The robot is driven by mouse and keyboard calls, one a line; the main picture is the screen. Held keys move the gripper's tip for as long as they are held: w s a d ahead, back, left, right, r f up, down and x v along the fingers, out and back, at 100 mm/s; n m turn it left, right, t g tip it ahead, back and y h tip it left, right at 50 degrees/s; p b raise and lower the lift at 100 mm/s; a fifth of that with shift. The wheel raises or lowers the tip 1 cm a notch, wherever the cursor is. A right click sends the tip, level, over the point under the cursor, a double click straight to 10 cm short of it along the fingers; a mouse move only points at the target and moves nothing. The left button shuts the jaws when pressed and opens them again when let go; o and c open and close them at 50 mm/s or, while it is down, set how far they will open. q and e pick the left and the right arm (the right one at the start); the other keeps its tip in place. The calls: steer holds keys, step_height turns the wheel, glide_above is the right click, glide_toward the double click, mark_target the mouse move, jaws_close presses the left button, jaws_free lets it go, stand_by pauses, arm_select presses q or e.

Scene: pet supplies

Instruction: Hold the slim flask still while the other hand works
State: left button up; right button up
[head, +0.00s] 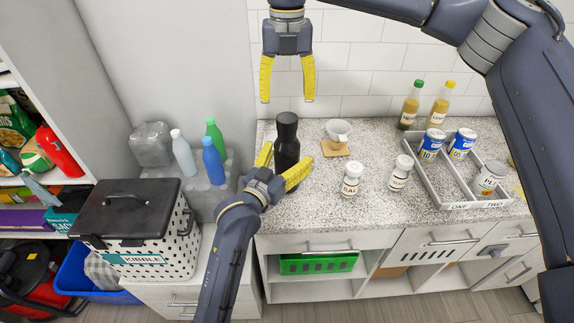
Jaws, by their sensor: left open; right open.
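The slim flask (287,135) is a tall black bottle standing upright near the left end of the speckled counter. My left gripper (283,160) is open, with its yellow fingers spread on either side of the flask's lower part. I cannot tell whether either finger touches it. The flask's base is partly hidden behind this gripper. My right gripper (287,98) is open and empty, pointing down above the flask, in front of the tiled wall.
A white cup (338,131), salt shaker (352,178) and second shaker (400,172) stand right of the flask. A divided tray (440,188) holds cans farther right, with two bottles (410,105) behind. Coloured bottles (213,160) and a kibble bin (150,262) stand left.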

mark_target(287, 118)
arm_select(q)
jaws_close()
arm_select(e)
steer(key=m, duration=2.2)
steer(key=shift+s, duration=0.1)
steer(key=shift+f, duration=4)
steer(key=shift+c, duration=0.2)
